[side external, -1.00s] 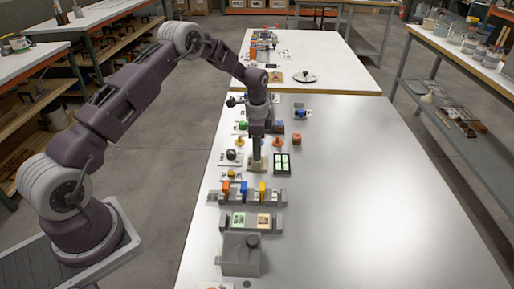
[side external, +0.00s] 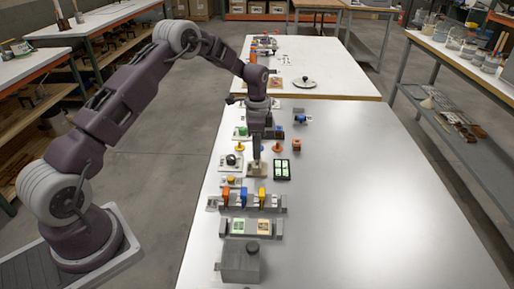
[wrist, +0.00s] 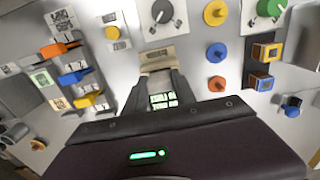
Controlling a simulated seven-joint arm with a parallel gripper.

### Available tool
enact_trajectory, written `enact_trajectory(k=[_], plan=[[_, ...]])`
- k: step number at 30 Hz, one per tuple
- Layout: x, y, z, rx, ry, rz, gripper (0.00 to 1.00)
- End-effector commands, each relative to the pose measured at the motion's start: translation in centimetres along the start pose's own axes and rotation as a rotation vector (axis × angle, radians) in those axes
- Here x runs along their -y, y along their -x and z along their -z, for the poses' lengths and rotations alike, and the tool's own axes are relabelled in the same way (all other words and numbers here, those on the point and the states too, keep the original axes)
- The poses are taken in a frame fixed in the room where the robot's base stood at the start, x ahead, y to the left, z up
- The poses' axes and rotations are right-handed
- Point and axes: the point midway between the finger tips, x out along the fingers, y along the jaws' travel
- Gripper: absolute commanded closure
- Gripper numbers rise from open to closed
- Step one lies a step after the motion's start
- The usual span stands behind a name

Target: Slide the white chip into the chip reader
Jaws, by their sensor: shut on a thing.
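My gripper (side external: 257,160) points down over a small beige block (side external: 257,171), which looks like the chip reader. The beige block also shows in the wrist view (wrist: 157,57), just past the fingertips. My gripper (wrist: 157,74) is shut in the wrist view. A small pale edge shows between the fingertips; I take it for the white chip, mostly hidden by the fingers. I cannot tell whether the chip touches the block or how far it is in.
A rack with orange, blue and yellow pieces (side external: 244,202) and a grey box (side external: 240,262) lie nearer the camera. Knobs and small cubes stand beyond. The table's right side is clear.

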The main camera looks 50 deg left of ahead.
Motion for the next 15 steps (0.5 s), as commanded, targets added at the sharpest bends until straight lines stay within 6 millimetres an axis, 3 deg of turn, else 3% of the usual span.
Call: enact_trajectory(k=[15], plan=[[0.00,-0.92,0.00,0.000,0.000,0.000,1.00]])
